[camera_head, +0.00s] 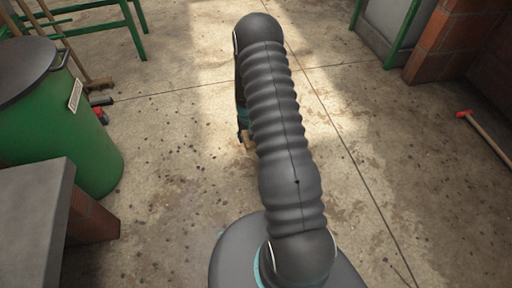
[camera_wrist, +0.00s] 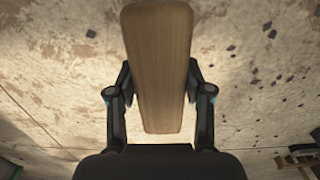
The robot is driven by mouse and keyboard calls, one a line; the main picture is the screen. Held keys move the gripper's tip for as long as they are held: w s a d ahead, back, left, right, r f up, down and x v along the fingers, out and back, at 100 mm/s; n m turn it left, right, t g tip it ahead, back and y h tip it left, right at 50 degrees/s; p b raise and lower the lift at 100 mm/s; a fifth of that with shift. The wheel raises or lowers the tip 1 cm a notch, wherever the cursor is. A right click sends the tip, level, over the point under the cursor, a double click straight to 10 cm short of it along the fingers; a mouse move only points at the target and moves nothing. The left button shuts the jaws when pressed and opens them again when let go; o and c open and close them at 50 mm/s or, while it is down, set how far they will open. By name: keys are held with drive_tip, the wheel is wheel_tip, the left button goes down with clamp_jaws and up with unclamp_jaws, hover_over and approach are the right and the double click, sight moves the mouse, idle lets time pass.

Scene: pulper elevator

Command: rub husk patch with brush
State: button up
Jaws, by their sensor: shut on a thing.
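The brush (camera_wrist: 158,45) fills the middle of the wrist view. Its plain wooden back faces the camera and its bristles are not visible. My gripper (camera_wrist: 160,80) is shut on it, with one black finger on each side. In the head view a small tan bit of the brush (camera_head: 248,144) shows at the left edge of my arm, and the rest is hidden. Dark flecks lie scattered over the stained floor (camera_head: 175,165) in both views. I cannot tell which of them form the husk patch, nor whether the brush touches the floor.
A green drum (camera_head: 60,120) with a dark lid stands at the left, behind a grey-topped block (camera_head: 35,215). A red-headed, wooden-handled tool (camera_head: 488,138) lies at the right near a brick pillar (camera_head: 440,40). Green metal legs (camera_head: 135,28) stand at the back left. Open concrete lies between.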

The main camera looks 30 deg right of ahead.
hover_over(255, 159)
wheel_tip(255, 159, down, 7)
drive_tip(key=shift+s+d+f+b, duration=0.15)
drive_tip(key=shift+f+b, duration=0.9)
drive_tip(key=shift+f, duration=0.75)
drive_tip(key=shift+s+d+f+b, duration=0.1)
drive_tip(key=shift+f+b, duration=0.9)
drive_tip(key=shift+f, duration=0.8)
drive_tip(key=shift+w+a+p, duration=0.3)
drive_tip(key=shift+a+p, duration=0.3)
drive_tip(key=shift+a, duration=0.4)
drive_tip(key=shift+w+a+p, duration=0.25)
drive_tip(key=shift+a+p, duration=0.3)
drive_tip(key=shift+a, duration=0.4)
drive_tip(key=shift+d+f, duration=0.15)
drive_tip(key=shift+f, duration=0.1)
drive_tip(key=d+b, duration=0.1)
drive_tip(key=d, duration=0.2)
drive_tip(key=shift+s+d+b, duration=0.1)
drive_tip(key=shift+s+b, duration=0.25)
drive_tip(key=shift+s, duration=0.05)
drive_tip(key=shift+d+r+p, duration=0.25)
drive_tip(key=shift+r+p, duration=0.15)
drive_tip(key=shift+r, duration=0.75)
drive_tip(key=shift+s+r+p, duration=0.1)
drive_tip(key=shift+r+p, duration=1.2)
drive_tip(key=shift+r, duration=1.65)
drive_tip(key=shift+a, duration=0.1)
